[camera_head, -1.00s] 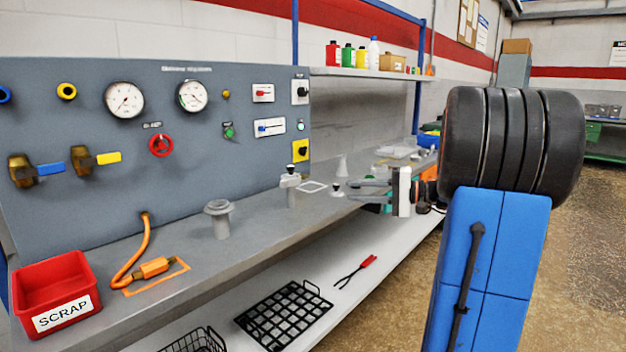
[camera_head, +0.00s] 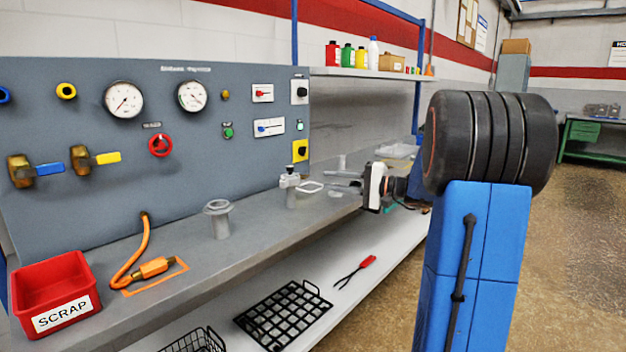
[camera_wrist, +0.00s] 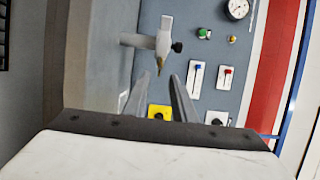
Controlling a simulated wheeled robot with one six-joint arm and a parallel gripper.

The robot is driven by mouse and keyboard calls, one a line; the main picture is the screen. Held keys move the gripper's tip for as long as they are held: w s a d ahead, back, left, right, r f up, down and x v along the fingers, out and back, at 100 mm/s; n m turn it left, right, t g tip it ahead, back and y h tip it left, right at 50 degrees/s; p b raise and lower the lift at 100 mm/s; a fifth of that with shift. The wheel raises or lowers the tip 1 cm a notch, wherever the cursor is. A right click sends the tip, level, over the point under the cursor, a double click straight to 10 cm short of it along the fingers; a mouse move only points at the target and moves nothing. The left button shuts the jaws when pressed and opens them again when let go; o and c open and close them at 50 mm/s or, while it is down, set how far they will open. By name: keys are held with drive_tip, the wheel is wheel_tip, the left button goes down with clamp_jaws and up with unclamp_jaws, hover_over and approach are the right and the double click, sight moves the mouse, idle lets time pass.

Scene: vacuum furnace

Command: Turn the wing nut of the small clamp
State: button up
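The small clamp (camera_head: 289,181) sits on top of a short grey post on the bench. In the wrist view the clamp (camera_wrist: 163,42) is a pale piece with a dark knob-like part (camera_wrist: 177,47) on its side; I cannot tell clearly whether this is the wing nut. My gripper (camera_head: 328,181) is to the right of the clamp, its fingers pointing left toward it. In the wrist view my gripper (camera_wrist: 161,75) is open with nothing between its fingers, and the clamp is just beyond the fingertips, apart from them.
A grey flanged stub (camera_head: 219,220) stands on the bench left of the clamp. The gauge panel (camera_head: 235,95) rises behind the bench. A red scrap bin (camera_head: 62,290) is at the left; a wire basket (camera_head: 285,313) is on the lower shelf.

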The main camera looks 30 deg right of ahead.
sight(307, 177)
drive_tip(key=shift+x, duration=3.45)
clamp_jaws()
